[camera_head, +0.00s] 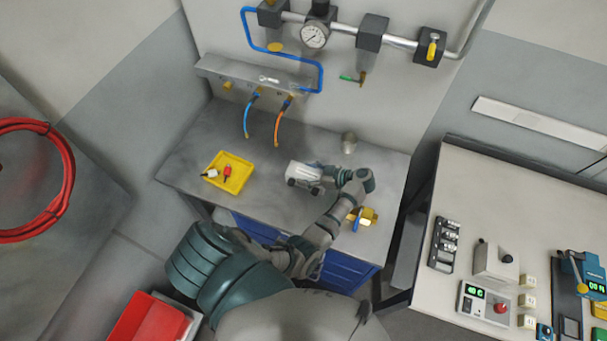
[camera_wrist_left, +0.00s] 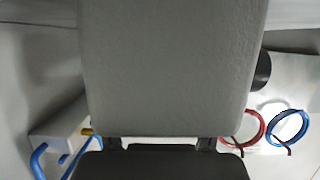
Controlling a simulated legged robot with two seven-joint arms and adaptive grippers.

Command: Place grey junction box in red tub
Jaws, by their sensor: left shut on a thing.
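The grey junction box (camera_head: 303,173) is a pale grey block above the middle of the grey workbench (camera_head: 190,150). My left gripper (camera_head: 321,174) is shut on its right end. In the left wrist view the grey junction box (camera_wrist_left: 172,65) fills the middle of the picture, right in front of the left gripper (camera_wrist_left: 160,143). I cannot tell whether the box touches the bench. The red tub (camera_head: 150,318) is low at the left bottom edge of the head view, partly cut off, well apart from the box. My right gripper is not in view.
A yellow tray (camera_head: 240,180) with small parts is on the bench left of the box. A brass valve (camera_head: 368,215) with a blue handle is near my left arm. Blue and orange hoses (camera_head: 279,128) hang behind. A control table (camera_head: 455,185) stands at right.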

